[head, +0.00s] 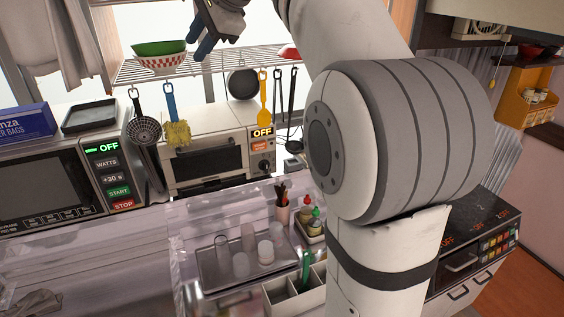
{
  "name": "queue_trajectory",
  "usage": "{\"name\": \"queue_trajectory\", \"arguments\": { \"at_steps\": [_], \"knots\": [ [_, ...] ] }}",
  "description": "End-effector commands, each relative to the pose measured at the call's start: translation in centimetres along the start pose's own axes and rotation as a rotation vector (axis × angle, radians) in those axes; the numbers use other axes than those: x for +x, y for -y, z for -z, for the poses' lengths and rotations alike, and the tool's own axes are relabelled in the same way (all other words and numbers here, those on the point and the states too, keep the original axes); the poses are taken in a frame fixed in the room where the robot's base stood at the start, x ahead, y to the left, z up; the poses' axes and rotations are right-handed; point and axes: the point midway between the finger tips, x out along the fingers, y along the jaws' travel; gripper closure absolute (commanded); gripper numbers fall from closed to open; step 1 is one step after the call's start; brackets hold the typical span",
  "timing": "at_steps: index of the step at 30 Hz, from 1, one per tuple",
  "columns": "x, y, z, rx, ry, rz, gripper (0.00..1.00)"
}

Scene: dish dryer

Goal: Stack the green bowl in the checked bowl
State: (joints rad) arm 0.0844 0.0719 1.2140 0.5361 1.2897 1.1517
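The green bowl (158,47) sits in the red-and-white checked bowl (162,64), with its rim showing above it. Both are on the wire rack at the upper left, and the green bowl looks slightly tilted. My gripper (198,44) is to the right of the bowls, apart from them, near the top edge of the view. Its fingers look spread with nothing between them. Part of the wrist is cut off by the top edge.
The wire rack (215,66) has utensils hanging from its front edge, including a yellow spatula (263,100) and a skimmer (144,130). A red dish (289,52) is further right. A toaster oven (205,160) and microwave (45,180) stand below.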

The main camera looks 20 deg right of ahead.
Motion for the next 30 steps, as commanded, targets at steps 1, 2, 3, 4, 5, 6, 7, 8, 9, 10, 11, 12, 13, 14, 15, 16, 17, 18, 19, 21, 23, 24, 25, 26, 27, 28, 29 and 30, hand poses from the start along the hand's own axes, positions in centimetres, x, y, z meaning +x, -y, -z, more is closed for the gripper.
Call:
{"name": "queue_trajectory", "arguments": {
  "at_steps": [1, 2, 3, 4, 5, 6, 7, 8, 9, 10, 11, 12, 13, 14, 15, 16, 17, 18, 19, 21, 23, 24, 25, 26, 27, 28, 29, 30],
  "knots": [
    [-0.1, -2.5, -0.3, -0.071, -0.028, -0.026, 0.69],
    [0.0, -3.9, -0.3, -0.12, -0.046, -0.043, 0.69],
    [0.1, -6.0, -0.2, -0.186, -0.068, -0.069, 0.69],
    [0.2, -7.6, -0.2, -0.237, -0.084, -0.088, 0.69],
    [0.3, -9.2, -0.2, -0.288, -0.098, -0.109, 0.69],
    [0.5, -11.4, -0.2, -0.359, -0.115, -0.138, 0.69],
    [0.6, -13.2, -0.2, -0.414, -0.126, -0.16, 0.69],
    [0.7, -14.9, -0.2, -0.467, -0.135, -0.184, 0.69],
    [0.9, -17.3, -0.1, -0.542, -0.147, -0.215, 0.69],
    [1.1, -19.2, -0.1, -0.598, -0.154, -0.241, 0.69],
    [1.2, -21.1, 0.0, -0.655, -0.159, -0.267, 0.69],
    [1.4, -23.6, 0.1, -0.732, -0.163, -0.301, 0.69],
    [1.6, -25.6, 0.1, -0.788, -0.164, -0.328, 0.69],
    [1.8, -27.4, 0.2, -0.845, -0.165, -0.354, 0.69],
    [2.1, -29.9, 0.3, -0.919, -0.162, -0.388, 0.69],
    [2.3, -31.6, 0.3, -0.971, -0.16, -0.41, 0.69],
    [2.4, -33.2, 0.4, -1.02, -0.155, -0.433, 0.69],
    [2.7, -35.2, 0.5, -1.08, -0.149, -0.46, 0.69],
    [2.8, -36.5, 0.5, -1.121, -0.144, -0.478, 0.69],
    [3.2, -39.0, 0.7, -1.2, -0.132, -0.513, 0.69],
    [3.4, -40.6, 0.8, -1.248, -0.123, -0.534, 0.69],
    [3.5, -41.3, 0.8, -1.269, -0.119, -0.544, 0.69],
    [3.6, -41.6, 0.8, -1.283, -0.118, -0.549, 0.69],
    [3.6, -41.9, 0.8, -1.291, -0.116, -0.553, 0.69],
    [3.7, -42.1, 0.8, -1.298, -0.114, -0.556, 0.69],
    [3.7, -42.2, 0.8, -1.3, -0.113, -0.557, 0.69],
    [3.7, -42.2, 0.8, -1.301, -0.112, -0.558, 0.69],
    [3.7, -42.2, 0.8, -1.301, -0.112, -0.558, 0.69]
  ]
}}
